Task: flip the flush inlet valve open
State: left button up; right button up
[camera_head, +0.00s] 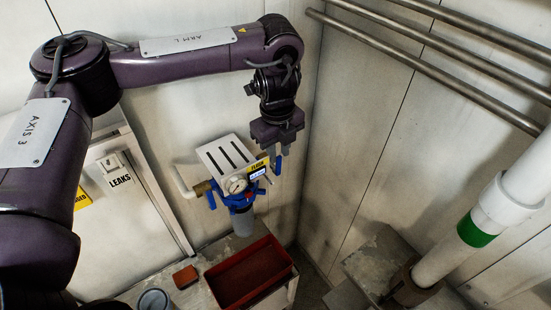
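The flush unit stands against the back wall, with a white slotted bracket (226,154), a round gauge (236,184), a yellow flush label (258,164) and a clear filter bowl (243,222). A blue lever (277,166) stands upright at its right side. Another blue handle (211,200) is at its left by the brass fitting. I cannot tell which is the flush inlet valve. My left gripper (278,150) points down at the right-hand lever, fingers just above or beside it. Contact and finger gap are unclear. My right gripper is out of view.
A red tray (250,279) and a small red-brown block (185,277) lie on the bench below. A grey cup (152,300) is at the front. Steel pipes (440,55) run along the right wall, and a thick white pipe (460,245) stands at right.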

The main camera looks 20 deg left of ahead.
aim_at(277, 164)
pick_arm(q)
jog(key=shift+s+f+g, duration=0.2)
jog(key=shift+s+f, duration=0.2)
jog(key=shift+f, duration=0.4)
jog(key=shift+s+f+g, duration=0.2)
jog(key=shift+s+f, duration=0.15)
jog(key=shift+f, duration=0.45)
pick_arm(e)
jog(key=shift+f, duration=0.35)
pick_arm(q)
jog(key=w+r, duration=0.1)
jog(key=r, duration=0.3)
jog(key=w+r+b, duration=0.1)
jog(key=r, duration=0.1)
jog(key=shift+w+d, duration=0.15)
jog(key=shift+w, duration=0.2)
notch_tip(277, 164, up, 17)
jog(key=s, duration=0.1)
jog(key=shift+t, duration=0.3)
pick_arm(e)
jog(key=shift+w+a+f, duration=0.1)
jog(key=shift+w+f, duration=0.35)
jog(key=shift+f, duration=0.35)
